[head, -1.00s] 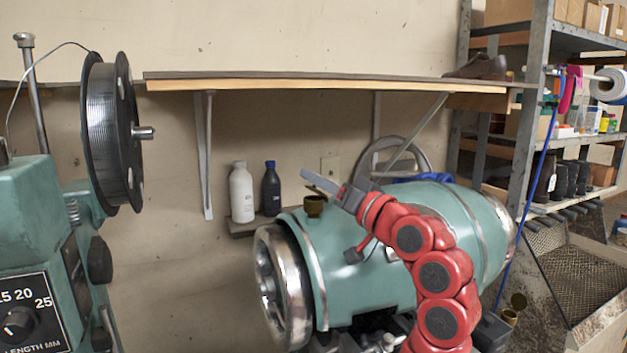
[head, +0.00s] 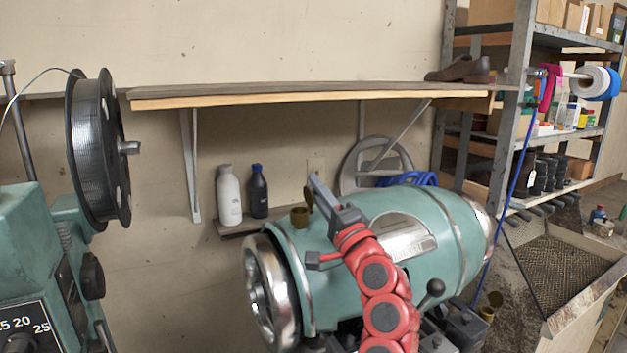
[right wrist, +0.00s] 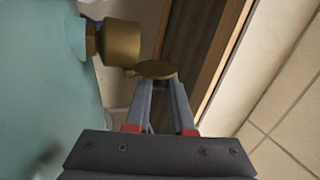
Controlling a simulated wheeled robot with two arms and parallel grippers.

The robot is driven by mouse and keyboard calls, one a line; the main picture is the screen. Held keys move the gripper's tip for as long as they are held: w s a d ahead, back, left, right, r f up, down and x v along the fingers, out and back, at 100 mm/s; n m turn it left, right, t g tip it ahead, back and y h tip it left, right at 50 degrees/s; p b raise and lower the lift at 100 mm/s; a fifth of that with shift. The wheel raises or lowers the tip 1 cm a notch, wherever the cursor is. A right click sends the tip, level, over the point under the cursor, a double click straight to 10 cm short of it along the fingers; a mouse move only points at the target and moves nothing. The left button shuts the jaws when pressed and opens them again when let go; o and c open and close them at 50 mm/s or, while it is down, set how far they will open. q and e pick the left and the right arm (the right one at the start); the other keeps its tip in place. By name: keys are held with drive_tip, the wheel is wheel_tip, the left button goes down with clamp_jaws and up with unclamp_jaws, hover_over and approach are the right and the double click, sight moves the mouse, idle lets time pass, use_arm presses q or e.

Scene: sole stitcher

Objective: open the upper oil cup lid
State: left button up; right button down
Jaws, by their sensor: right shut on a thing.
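The upper oil cup (head: 299,217) is a small brass cup on top of the teal machine body (head: 375,262). Its round brass lid (head: 309,198) stands swung up at the cup's right rim. In the right wrist view the cup (right wrist: 119,43) is at the upper left, and the lid (right wrist: 155,69) sits at my fingertips, angled away from the cup. My right gripper (head: 318,190) is shut on the lid, with its red arm in front of the machine. The fingers partly hide the lid's far side. My left gripper is not in view.
A second brass cup (head: 487,313) is low at the right. A wooden shelf (head: 300,93) runs along the wall above the machine. A white bottle (head: 229,195) and a dark bottle (head: 258,192) stand behind it. A wire spool (head: 97,148) is at left.

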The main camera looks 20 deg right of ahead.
drive_tip(key=shift+d+f+m+h+p, duration=0.15)
drive_tip(key=shift+m+h+p, duration=0.25)
drive_tip(key=shift+m, duration=0.4)
drive_tip(key=shift+d+m+h+p, duration=0.1)
drive_tip(key=shift+m+h+p, duration=0.3)
drive_tip(key=shift+m, duration=0.4)
drive_tip(key=shift+f, duration=0.1)
drive_tip(key=c, duration=0.8)
unclamp_jaws()
